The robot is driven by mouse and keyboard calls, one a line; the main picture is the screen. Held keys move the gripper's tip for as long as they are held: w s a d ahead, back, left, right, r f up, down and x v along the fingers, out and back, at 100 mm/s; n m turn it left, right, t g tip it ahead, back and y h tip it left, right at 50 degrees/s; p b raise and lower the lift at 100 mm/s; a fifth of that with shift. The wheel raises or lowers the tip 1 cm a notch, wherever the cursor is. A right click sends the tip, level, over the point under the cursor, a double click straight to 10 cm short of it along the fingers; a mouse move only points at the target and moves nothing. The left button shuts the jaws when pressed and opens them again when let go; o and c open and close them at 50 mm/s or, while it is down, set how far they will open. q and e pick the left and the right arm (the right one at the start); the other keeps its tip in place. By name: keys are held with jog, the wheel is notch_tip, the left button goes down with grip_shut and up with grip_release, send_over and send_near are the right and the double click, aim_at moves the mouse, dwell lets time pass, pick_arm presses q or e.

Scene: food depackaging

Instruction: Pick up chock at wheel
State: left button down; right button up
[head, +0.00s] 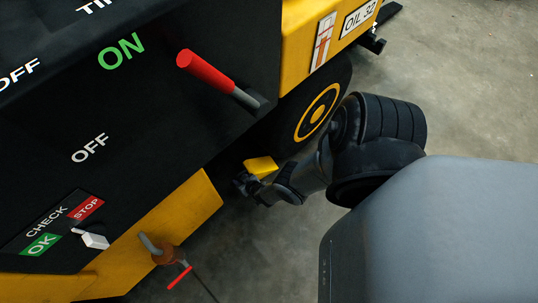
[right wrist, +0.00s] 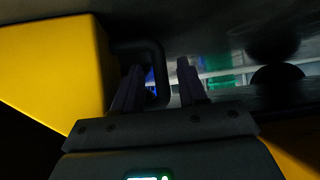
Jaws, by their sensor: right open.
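The yellow chock (head: 261,166) sits on the floor by the black wheel (head: 317,113) with a yellow ring, under the machine's side. My right gripper (head: 244,183) is low beside the chock, partly in the machine's shadow. In the right wrist view, the chock (right wrist: 55,60) fills the left side, with a dark bent handle (right wrist: 157,62) coming off it. My right gripper (right wrist: 160,82) is open there, and part of the handle shows between its two fingers. I cannot tell whether they touch it. My left gripper is not in view.
The black and yellow machine (head: 150,120) fills the left. A red-tipped lever (head: 205,70) sticks out above the chock. A brown valve piece (head: 165,255) with a red handle juts out lower down. Bare concrete floor (head: 470,80) lies open at the right.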

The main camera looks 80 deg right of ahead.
jog(key=shift+r, duration=0.15)
jog(key=shift+p+v, duration=0.95)
jog(key=shift+p, duration=0.1)
jog(key=shift+p+v, duration=2.25)
jog(key=shift+v, duration=0.7)
jog(key=shift+s+d, duration=0.1)
jog(key=p+v, duration=0.7)
jog(key=v, duration=0.4)
jog(key=shift+p, duration=0.35)
